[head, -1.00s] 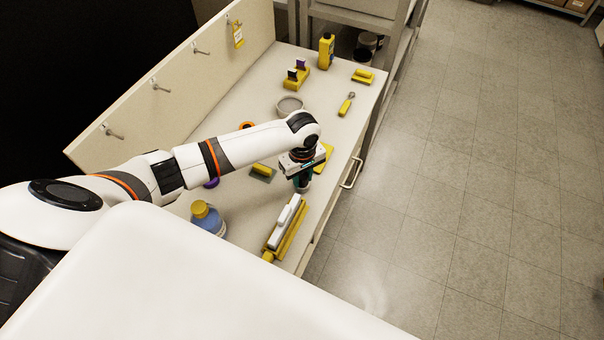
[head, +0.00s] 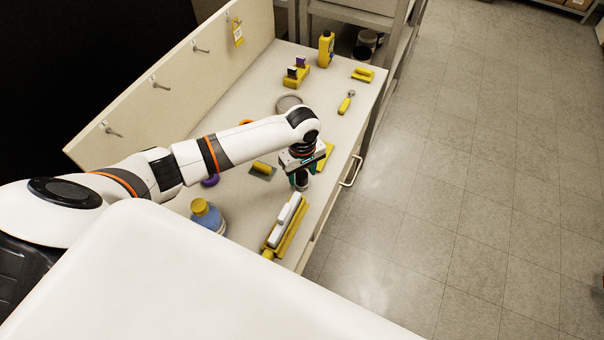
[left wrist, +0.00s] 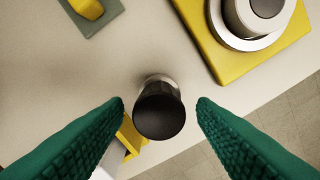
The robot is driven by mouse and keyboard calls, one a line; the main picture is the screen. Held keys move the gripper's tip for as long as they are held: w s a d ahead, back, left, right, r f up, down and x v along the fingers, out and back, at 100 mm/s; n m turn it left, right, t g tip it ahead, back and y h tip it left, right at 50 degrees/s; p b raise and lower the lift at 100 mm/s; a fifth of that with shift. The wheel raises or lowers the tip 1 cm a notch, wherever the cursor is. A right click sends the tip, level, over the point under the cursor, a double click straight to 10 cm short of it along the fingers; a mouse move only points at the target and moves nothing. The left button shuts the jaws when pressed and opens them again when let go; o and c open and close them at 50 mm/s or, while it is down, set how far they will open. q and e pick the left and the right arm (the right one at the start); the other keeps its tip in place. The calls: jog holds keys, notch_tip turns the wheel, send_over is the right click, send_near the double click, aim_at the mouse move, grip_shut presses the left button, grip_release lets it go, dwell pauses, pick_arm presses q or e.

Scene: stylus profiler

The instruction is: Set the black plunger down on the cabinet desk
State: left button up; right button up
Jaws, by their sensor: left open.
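The black plunger (left wrist: 158,112) stands upright on the cabinet desk (head: 232,240), with its round black top toward the left wrist camera and a pale metallic part below it. My left gripper (left wrist: 161,103) is open, with its green ridged fingers on either side of the plunger and a visible gap on each side. In the head view the left gripper (head: 299,178) is low over the desk near its right edge, and the plunger is partly hidden between the fingers. My right gripper is not in view.
A yellow block with a round white and grey piece (left wrist: 258,22) sits close by. A yellow holder with a white bar (head: 284,224), a blue bottle with yellow cap (head: 208,216) and a grey plate with a yellow handle (head: 262,170) surround the spot. The desk edge is near.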

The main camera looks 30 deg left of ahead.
aim_at(302, 174)
pick_arm(q)
notch_tip(302, 174, up, 11)
jog(key=shift+b, duration=0.35)
jog(key=shift+s+f, duration=0.1)
dwell(0.4)
